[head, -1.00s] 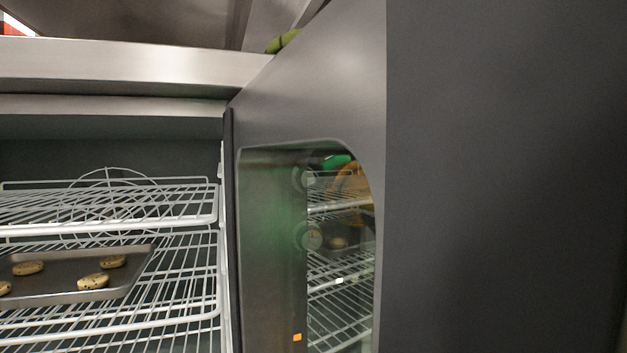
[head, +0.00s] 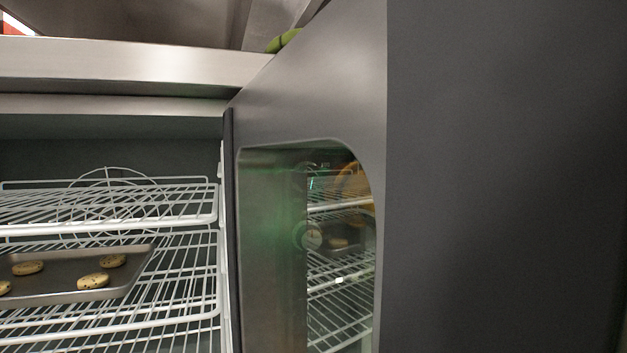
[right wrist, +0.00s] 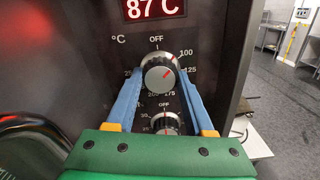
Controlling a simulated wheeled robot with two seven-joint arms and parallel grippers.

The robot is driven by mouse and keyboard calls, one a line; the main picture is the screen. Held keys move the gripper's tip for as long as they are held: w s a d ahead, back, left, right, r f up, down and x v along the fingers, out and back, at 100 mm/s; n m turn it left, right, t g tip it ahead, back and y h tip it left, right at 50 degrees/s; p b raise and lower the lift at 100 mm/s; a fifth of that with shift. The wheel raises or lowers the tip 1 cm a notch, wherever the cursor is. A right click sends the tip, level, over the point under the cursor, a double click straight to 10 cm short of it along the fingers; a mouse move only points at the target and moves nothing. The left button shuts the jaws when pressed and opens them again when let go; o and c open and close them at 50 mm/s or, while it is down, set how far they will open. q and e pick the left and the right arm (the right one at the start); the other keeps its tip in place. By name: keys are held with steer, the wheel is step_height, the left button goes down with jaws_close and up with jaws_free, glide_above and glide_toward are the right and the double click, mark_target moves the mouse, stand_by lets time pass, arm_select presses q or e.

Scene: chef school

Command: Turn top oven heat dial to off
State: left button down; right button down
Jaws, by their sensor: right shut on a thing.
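The top heat dial (right wrist: 159,75), a round black-and-silver knob, shows in the right wrist view below a red display (right wrist: 154,8) reading 87 C. OFF is printed above the dial, with 100 and 125 at its right. A red mark on its face lies right of centre, towards the upper right. My right gripper (right wrist: 160,80) has its blue fingers on both sides of this dial and is shut on it. A second dial (right wrist: 165,123) sits below, partly covered by the green gripper body. The dials are hidden in the head view. My left gripper is in neither view.
The dark oven door (head: 310,100) stands open and fills the right of the head view. Wire racks (head: 120,225) inside hold a tray (head: 75,290) with several cookies. Open floor (right wrist: 285,85) lies at right in the wrist view.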

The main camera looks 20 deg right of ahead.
steer(key=shift+n, duration=2.1)
steer(key=shift+f, duration=0.1)
steer(key=shift+c, duration=1.4)
jaws_free()
steer(key=s+b, duration=0.4)
steer(key=s, duration=0.3)
steer(key=shift+d, duration=0.15)
